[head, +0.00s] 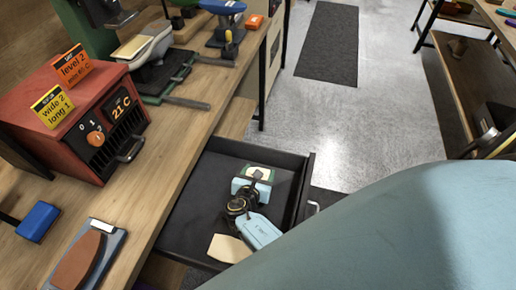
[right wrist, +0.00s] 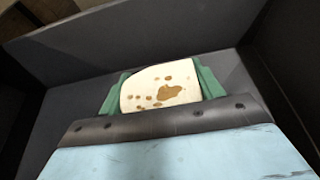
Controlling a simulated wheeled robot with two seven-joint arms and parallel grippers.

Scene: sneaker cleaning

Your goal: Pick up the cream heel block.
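A cream block with brown spots (right wrist: 160,86) sits between the green fingers of my right gripper (right wrist: 161,88) in the right wrist view. The fingers border it on both sides with no clear gap, and its lower edge is hidden by the dark bar of the gripper. In the head view my right gripper (head: 258,174) is inside the open drawer, toward its back, with the small cream patch of the block at its fingers. A second, plain cream piece (head: 228,248) lies apart at the drawer's near end. My left gripper is not in view.
The dark drawer (head: 205,181) is open, its walls close around my right gripper. On the bench are a red heater box (head: 80,118), a blue block (head: 38,221) and a brown-topped sanding piece (head: 78,262).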

